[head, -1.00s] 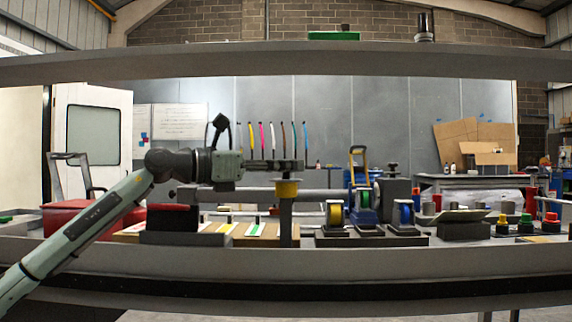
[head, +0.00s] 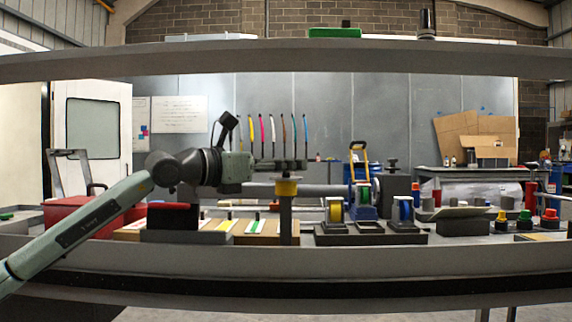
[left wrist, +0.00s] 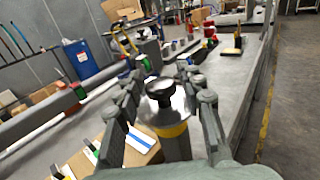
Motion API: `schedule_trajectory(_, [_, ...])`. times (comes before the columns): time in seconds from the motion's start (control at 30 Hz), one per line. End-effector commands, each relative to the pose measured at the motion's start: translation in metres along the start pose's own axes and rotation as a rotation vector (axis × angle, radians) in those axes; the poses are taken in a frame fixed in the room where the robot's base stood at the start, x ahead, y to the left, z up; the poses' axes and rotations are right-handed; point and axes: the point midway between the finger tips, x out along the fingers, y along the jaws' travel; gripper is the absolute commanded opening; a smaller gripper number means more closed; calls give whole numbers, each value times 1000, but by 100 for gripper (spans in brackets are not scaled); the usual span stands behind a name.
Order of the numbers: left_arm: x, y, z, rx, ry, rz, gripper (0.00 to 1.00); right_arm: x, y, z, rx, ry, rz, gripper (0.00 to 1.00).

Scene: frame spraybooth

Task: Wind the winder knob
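A black-topped knob (left wrist: 154,91) on a silver disc above a yellow collar (left wrist: 172,130) stands on a post in the left wrist view. In the head view the yellow collar (head: 287,188) shows on the post, with my left gripper (head: 296,164) level just above it. In the left wrist view my left gripper (left wrist: 165,88) is open, its fingers on either side of the knob. Whether they touch it is unclear. Another dark knob (head: 392,162) tops the grey block at right and also shows in the left wrist view (left wrist: 122,13). My right gripper is out of view.
A grey horizontal bar (head: 325,190) runs behind the post. Spools (head: 336,212) stand on a dark base (head: 370,239) to its right. Coloured-strip cards (head: 255,227) lie at left. A grey beam (head: 290,60) crosses above. Red, green and yellow knobs (head: 525,219) stand far right.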

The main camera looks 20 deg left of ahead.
Motion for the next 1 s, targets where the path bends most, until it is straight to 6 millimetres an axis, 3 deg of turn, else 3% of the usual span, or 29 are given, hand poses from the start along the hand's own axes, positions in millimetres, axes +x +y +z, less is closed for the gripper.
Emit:
schedule_trajectory(0.33, [-1,0,1,1,-2,0,48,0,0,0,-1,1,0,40])
schedule_trajectory(0.47, [-12,2,1,0,-2,3,48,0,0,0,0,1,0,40])
schedule_trajectory(0.8, [-83,2,-1,1,2,5,48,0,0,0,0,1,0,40])
schedule_trajectory(1.0, [-111,1,-1,1,1,3,48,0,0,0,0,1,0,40])
